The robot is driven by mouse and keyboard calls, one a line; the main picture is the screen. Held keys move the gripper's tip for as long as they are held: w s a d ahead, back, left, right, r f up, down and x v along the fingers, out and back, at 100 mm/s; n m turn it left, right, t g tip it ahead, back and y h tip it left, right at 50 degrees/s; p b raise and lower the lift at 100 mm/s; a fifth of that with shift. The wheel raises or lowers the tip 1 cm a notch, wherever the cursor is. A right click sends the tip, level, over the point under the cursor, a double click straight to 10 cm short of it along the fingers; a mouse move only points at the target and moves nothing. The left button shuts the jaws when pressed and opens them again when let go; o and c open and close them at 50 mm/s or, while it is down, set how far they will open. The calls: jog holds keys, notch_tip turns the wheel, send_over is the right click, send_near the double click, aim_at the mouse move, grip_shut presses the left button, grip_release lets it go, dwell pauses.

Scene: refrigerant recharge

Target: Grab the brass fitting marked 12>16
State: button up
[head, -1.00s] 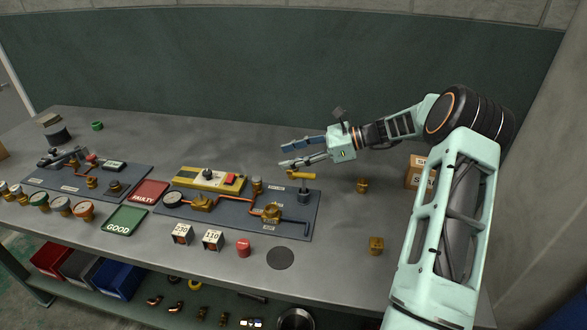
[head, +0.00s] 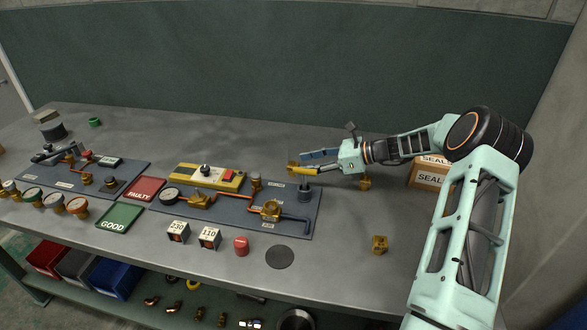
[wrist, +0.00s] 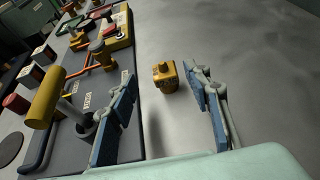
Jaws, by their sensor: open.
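A brass fitting (wrist: 164,78) stands on the bench in the wrist view, just beyond and between my fingertips, apart from both. It shows partly hidden by the yellow handle and fingers in the head view (head: 292,167). Its marking is not readable. My gripper (wrist: 158,88) is open and empty, low over the bench behind the yellow-handled valve; it also shows in the head view (head: 305,162). Two other brass fittings stand on the bench: one (head: 366,184) below my wrist, one (head: 380,244) nearer the front edge. I cannot read their markings either.
The yellow handle (wrist: 46,97) of a post on the grey circuit board (wrist: 120,142) is close left of my gripper. A SEAL box (head: 428,172) stands to the right. Bench beyond the fitting is clear.

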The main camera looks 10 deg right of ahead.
aim_at(295, 164)
jog(key=x, duration=0.4)
jog(key=shift+w+a+f, duration=0.15)
jog(key=shift+w+a, duration=0.05)
jog(key=shift+w, duration=0.2)
jog(key=shift+c, duration=0.5)
grip_shut()
